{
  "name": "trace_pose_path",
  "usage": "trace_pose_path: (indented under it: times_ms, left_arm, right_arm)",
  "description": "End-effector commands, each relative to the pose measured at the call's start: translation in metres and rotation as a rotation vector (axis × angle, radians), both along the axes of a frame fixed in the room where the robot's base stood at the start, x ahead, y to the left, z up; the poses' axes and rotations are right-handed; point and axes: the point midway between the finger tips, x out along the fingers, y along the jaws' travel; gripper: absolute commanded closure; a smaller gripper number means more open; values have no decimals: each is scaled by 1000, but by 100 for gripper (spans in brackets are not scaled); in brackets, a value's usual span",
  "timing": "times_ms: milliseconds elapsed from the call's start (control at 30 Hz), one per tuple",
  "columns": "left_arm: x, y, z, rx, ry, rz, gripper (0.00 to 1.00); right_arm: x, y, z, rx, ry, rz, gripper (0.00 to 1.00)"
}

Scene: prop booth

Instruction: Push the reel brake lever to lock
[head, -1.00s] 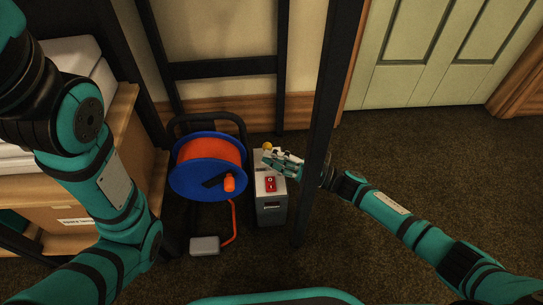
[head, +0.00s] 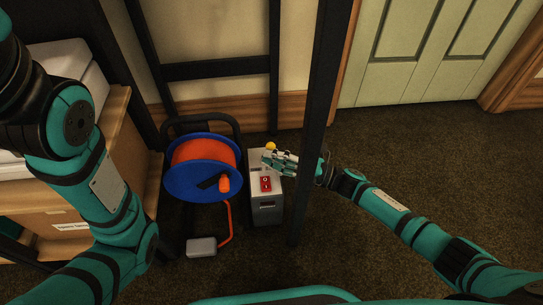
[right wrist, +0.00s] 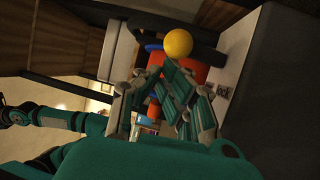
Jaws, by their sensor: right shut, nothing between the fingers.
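The brake lever shows as a yellow round knob (head: 271,146) at the back of the top of a grey box (head: 266,208). Its stem is hidden. The knob is large in the right wrist view (right wrist: 178,43), just beyond the fingertips. My right gripper (head: 266,158) is shut and empty over the box top, just in front of the knob. I cannot tell whether it touches the knob. The cable reel (head: 204,167), blue with orange cable, stands left of the box. My left arm is at the left; its gripper is out of view.
A red switch (head: 266,184) is on the box top. A dark upright post (head: 317,120) stands right of the box, close to my right wrist. A grey block (head: 201,247) on an orange cord lies in front of the reel. A wooden shelf is at the left; carpet is clear at right.

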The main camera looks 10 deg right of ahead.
Motion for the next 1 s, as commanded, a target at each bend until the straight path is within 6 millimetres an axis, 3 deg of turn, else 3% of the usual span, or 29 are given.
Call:
trace_pose_path:
  times_ms: [167, 500, 700, 1000]
  left_arm:
    - [1, 0, 0, -1, 2, 0, 100]
    - [0, 0, 0, 0, 0, 0, 100]
    - [0, 0, 0, 1, 0, 0, 100]
    - [0, 0, 0, 1, 0, 0, 100]
  right_arm:
    - [-5, -9, -2, 0, 1, 1, 100]
    - [-32, -72, -14, -2, 3, -1, 100]
    - [-43, -100, -19, -2, 2, -2, 100]
    - [-48, -109, -20, 0, 1, -1, 100]
